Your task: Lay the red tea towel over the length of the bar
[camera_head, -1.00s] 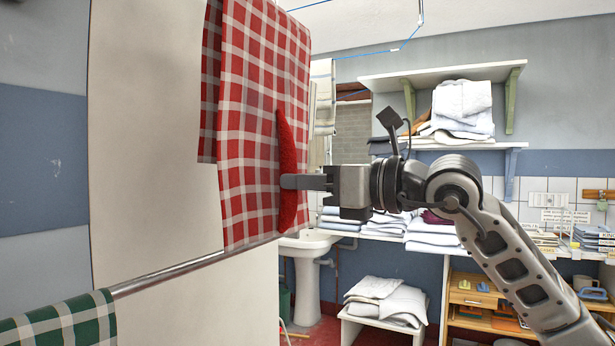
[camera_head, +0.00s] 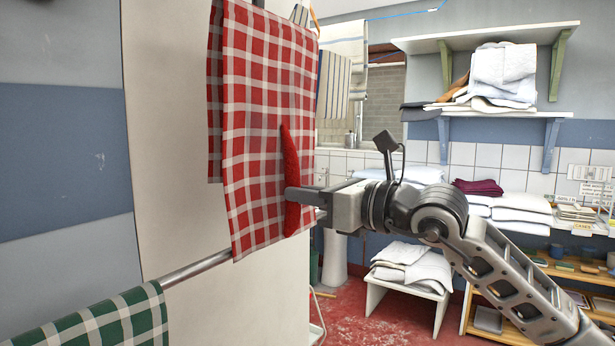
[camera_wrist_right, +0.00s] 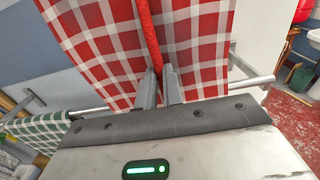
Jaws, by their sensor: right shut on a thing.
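The red and white checked tea towel (camera_head: 255,110) hangs tall in the head view, its top out of frame. A second layer shows behind its left edge. My right gripper (camera_head: 291,196) is shut on a pinched red fold near the towel's right side. The right wrist view shows the fold (camera_wrist_right: 147,35) between the fingers (camera_wrist_right: 160,88). The metal bar (camera_head: 196,268) runs from the lower left and goes out of sight behind the towel's lower hem. In the right wrist view the bar (camera_wrist_right: 256,80) reappears right of the towel. My left gripper is not in view.
A green checked towel (camera_head: 105,325) hangs over the bar at the lower left. A pale panel (camera_head: 160,150) stands behind the bar. Further back are a shelf with folded linen (camera_head: 500,80) and a low white stool with folded cloths (camera_head: 415,265) on the red floor.

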